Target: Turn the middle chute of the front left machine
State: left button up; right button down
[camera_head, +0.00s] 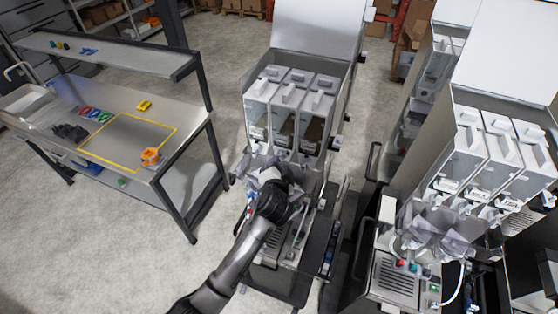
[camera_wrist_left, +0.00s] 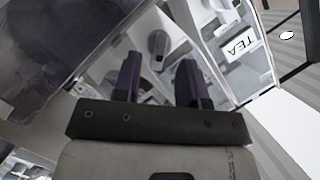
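The front left machine (camera_head: 292,112) stands in the middle of the head view, with three clear-fronted canisters side by side under a raised lid. My left arm reaches to its front below the canisters. My left gripper (camera_head: 272,176) is there, largely covered by its own wrist, and hides the middle chute area. In the left wrist view the two dark fingers (camera_wrist_left: 159,76) stand apart with a gap between them. A grey oval knob (camera_wrist_left: 158,43) shows beyond the gap; contact cannot be told. A translucent chute part (camera_wrist_left: 75,40) fills the upper left there. My right gripper is not seen.
A second machine (camera_head: 480,165) stands to the right, with its translucent chutes (camera_head: 440,238) below its canisters. A metal workbench (camera_head: 185,150) with small coloured items stands at the left. Open floor (camera_head: 100,240) lies at lower left. An inverted TEA label (camera_wrist_left: 237,45) shows in the wrist view.

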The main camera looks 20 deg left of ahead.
aim_at(282, 157)
pick_arm(q)
jog(key=shift+x, duration=1.2)
jog(key=shift+f, duration=0.15)
grip_shut()
